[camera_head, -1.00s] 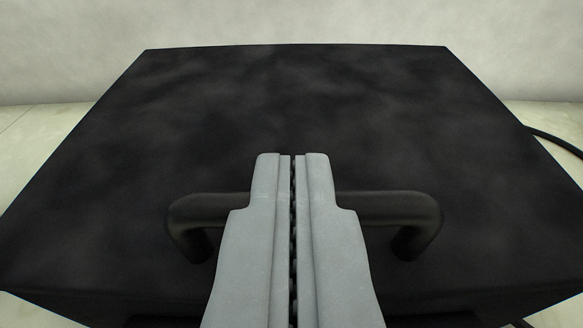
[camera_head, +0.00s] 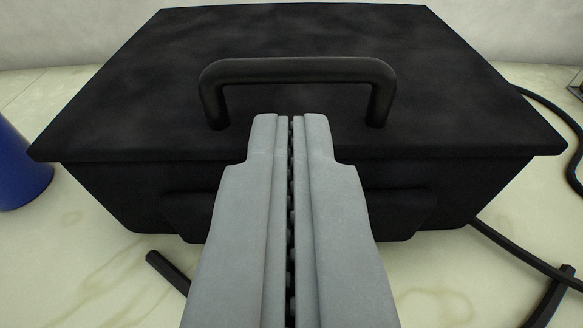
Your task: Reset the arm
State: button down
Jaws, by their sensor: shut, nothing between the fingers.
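My gripper (camera_head: 291,122) is at the bottom centre of the head camera view, its two grey fingers shut together with nothing between them. Its tips overlap the front part of the lid of a black box in the picture. The box (camera_head: 290,185) has a flat black lid (camera_head: 150,90) that lies closed. A black bar handle (camera_head: 300,70) stands on the lid beyond my fingertips, and my fingers are not around it. My fingers hide the middle of the box's front.
A blue cylindrical object (camera_head: 18,170) stands at the left edge. A black cable (camera_head: 515,262) runs along the right side of the box. Dark bars (camera_head: 168,270) show at lower left and lower right (camera_head: 552,300).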

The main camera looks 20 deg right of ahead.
jog(key=s+a+r+n+t+y, duration=0.1)
jog(key=s+a+r+n+y, duration=0.1)
jog(key=s+a+r, duration=0.7)
jog(key=s+a+r+n+t+y, duration=0.1)
jog(key=s+a+r+n+y, duration=0.2)
jog(key=s+a+r, duration=0.6)
jog(key=a+y, duration=0.1)
jog(key=a, duration=0.6)
jog(key=shift+s+r+t+y, duration=0.35)
jog(key=shift+r+t+y, duration=0.05)
dwell(0.9)
